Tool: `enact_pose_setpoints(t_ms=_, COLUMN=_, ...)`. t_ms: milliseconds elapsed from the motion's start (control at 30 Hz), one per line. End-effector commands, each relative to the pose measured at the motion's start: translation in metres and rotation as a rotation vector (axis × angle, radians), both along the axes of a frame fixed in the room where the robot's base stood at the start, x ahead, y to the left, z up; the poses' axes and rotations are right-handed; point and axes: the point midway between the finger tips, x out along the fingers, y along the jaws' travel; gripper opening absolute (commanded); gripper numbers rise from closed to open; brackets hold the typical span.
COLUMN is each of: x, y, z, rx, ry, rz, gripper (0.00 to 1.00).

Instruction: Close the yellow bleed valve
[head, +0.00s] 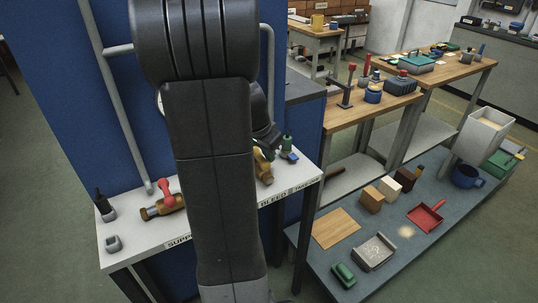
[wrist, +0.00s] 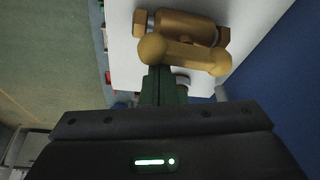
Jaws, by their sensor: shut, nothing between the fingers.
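The yellow bleed valve (head: 263,168) is on the white bench, above the BLEED label, and my arm hides part of it in the head view. In the wrist view its brassy body (wrist: 180,25) lies near the top, with a yellow lever (wrist: 185,54) with rounded ends across its near side. The lever looks roughly in line with the body, slightly tilted. My gripper (wrist: 160,72) is shut and empty, its fingertips at the lever's left part; I cannot tell whether they touch. In the head view the fingertips are hidden behind my arm.
A brass valve with a red handle (head: 166,195) is at the left of the white bench (head: 140,235). A small green and blue item (head: 289,149) is right of the yellow valve. A blue panel (head: 60,100) rises behind. A low grey table (head: 330,265) with several objects is at right.

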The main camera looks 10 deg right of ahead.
Motion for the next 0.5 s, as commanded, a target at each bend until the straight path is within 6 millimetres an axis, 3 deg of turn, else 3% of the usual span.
enact_pose_setpoints(t_ms=267, x=-0.0025, y=0.0031, z=-0.0037, rx=-0.001, ry=0.001, rz=-0.127, gripper=0.0)
enact_pose_setpoints(t_ms=500, x=-0.0061, y=0.0089, z=-0.004, rx=0.0, ry=0.001, rz=-0.343, gripper=0.0)
